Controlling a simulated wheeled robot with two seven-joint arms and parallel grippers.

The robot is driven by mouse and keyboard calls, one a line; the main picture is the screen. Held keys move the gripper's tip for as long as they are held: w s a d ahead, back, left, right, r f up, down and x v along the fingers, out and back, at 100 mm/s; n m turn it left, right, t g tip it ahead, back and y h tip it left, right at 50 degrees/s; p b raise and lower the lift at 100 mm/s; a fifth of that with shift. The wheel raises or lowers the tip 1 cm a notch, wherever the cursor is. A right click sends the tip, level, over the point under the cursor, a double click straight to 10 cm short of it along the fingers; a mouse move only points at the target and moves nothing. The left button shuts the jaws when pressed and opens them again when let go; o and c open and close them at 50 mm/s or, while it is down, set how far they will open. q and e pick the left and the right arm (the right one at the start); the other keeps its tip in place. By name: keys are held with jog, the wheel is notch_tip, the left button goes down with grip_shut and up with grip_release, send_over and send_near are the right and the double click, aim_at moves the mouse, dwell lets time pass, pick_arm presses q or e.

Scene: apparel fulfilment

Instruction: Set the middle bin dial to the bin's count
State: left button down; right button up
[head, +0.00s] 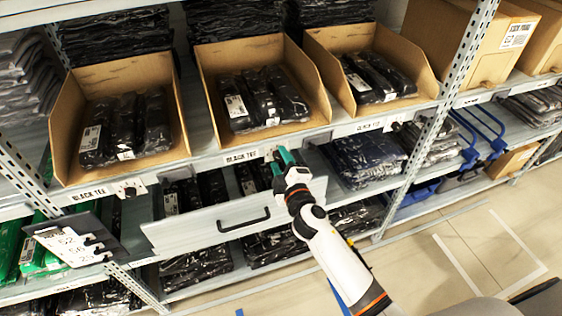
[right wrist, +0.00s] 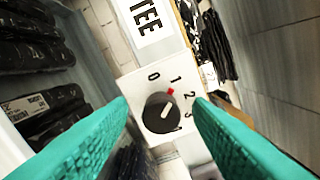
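The middle cardboard bin (head: 322,112) on the shelf holds what look like three black bagged garments (head: 262,97). A "BLACK TEE" label (head: 240,157) is on the shelf edge below it. My right gripper (head: 283,158) is at that edge, right of the label, and covers the middle dial in the head view. In the right wrist view the black dial knob (right wrist: 160,113) sits on a white plate (right wrist: 133,84) with numbers from 0 up. Its red mark is beside the 1. My open teal fingers are either side of the knob, with visible gaps. My left gripper is out of view.
A left bin (head: 66,120) and a right bin (head: 425,72) flank the middle one. The left bin's dial (head: 130,189) is on the shelf edge. A grey panel with a black handle (head: 243,219) juts out below.

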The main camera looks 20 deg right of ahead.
jog(key=s+b, duration=0.2)
jog(key=s, duration=1)
jog(key=shift+d, duration=0.25)
